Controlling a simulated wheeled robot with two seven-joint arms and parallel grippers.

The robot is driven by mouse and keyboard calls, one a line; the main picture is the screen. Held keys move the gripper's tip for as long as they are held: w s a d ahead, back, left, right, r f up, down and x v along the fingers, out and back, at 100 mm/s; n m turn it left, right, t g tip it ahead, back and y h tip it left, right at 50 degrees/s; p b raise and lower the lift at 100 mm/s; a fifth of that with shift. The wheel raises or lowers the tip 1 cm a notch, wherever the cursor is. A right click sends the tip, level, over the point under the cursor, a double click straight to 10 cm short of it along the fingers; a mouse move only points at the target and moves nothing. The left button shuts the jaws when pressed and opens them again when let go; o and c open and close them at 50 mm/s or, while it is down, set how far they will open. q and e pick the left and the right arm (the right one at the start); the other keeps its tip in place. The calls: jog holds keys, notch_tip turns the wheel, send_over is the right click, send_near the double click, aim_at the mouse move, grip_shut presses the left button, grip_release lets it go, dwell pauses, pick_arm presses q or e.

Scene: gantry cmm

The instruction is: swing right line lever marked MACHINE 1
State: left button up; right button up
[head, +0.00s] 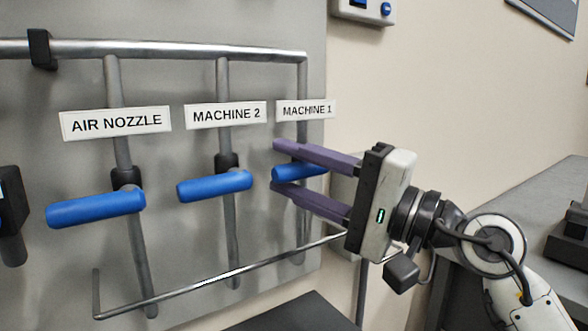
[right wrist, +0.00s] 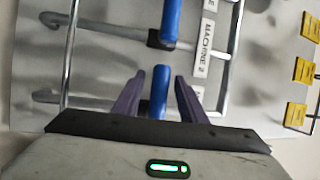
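The MACHINE 1 lever (head: 298,172) is a blue handle lying nearly level on the rightmost of the upright pipes, under the white MACHINE 1 label (head: 305,110). My right gripper (head: 275,167) comes in from the right, with one purple finger above the handle and one below. In the right wrist view the same blue handle (right wrist: 159,92) stands between the two fingers, with a gap on each side. The gripper is open around it. The lever's pivot is hidden behind the fingers. My left gripper is not in view.
The MACHINE 2 lever (head: 214,186) and AIR NOZZLE lever (head: 96,208) are similar blue handles to the left. A thin metal rail (head: 225,273) runs in front of the pipes below the levers. A grey counter (head: 540,195) stands at the right.

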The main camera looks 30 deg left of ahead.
grip_shut()
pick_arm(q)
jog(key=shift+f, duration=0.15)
pick_arm(e)
jog(key=f+n+b, duration=0.1)
jog(key=n+b, duration=0.1)
jog(key=b, duration=0.2)
jog(key=shift+d+f+h+b, duration=0.1)
jog(key=shift+f+h+b, duration=0.1)
jog(key=shift+h+b, duration=0.2)
jog(key=shift+w+f+n+h+b, duration=0.2)
jog(key=shift+n+h+b, duration=0.1)
jog(key=shift+n+b, duration=0.5)
jog(key=shift+f+n+g+b, duration=0.15)
jog(key=shift+n+g+b, duration=0.2)
jog(key=shift+n, duration=0.35)
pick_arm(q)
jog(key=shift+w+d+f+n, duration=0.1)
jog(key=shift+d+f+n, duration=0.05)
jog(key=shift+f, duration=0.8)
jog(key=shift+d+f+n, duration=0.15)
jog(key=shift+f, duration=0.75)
pick_arm(e)
jog(key=shift+w+d+f+n+h, duration=0.1)
jog(key=shift+n+h, duration=0.2)
jog(key=shift+n, duration=0.1)
jog(key=shift+w+d+f+n+h, duration=0.1)
jog(key=shift+n+h, duration=0.2)
jog(key=shift+n, duration=0.1)
